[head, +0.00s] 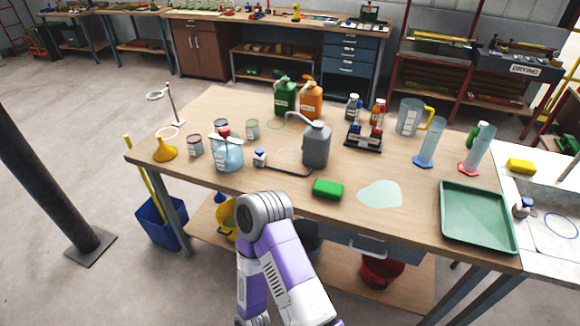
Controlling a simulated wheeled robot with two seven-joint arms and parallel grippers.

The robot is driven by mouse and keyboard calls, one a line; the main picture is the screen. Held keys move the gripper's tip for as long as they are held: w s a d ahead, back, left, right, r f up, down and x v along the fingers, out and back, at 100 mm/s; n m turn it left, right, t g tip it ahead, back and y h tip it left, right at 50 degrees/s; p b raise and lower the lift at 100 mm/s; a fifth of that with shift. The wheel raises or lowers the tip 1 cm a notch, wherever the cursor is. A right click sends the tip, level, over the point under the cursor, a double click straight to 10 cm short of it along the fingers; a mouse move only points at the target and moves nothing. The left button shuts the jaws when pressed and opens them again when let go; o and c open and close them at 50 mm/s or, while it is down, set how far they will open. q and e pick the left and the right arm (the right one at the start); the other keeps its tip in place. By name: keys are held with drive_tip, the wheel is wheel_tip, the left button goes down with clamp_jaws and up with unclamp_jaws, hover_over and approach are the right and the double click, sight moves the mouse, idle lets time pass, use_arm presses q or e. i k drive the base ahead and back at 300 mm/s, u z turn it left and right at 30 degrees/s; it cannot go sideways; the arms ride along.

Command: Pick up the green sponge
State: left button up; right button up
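The green sponge (328,189) is a small green block. It lies flat on the wooden workbench (230,111) near its front edge, in front of the grey jerrycan and left of a pale puddle. Nothing touches it from above. A purple and white arm of mine rises from the bottom of the head view, with its bent joint in front of the bench edge, left of the sponge. I cannot tell which arm it is. Neither gripper's fingers show.
A grey jerrycan (316,146) stands behind the sponge. A pale puddle (380,194) and a green tray (477,217) lie to the right. A yellow sponge (520,166) lies by the sink.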

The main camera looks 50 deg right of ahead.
sight(324, 188)
drive_tip(key=i, duration=2.3)
drive_tip(key=z, duration=3.25)
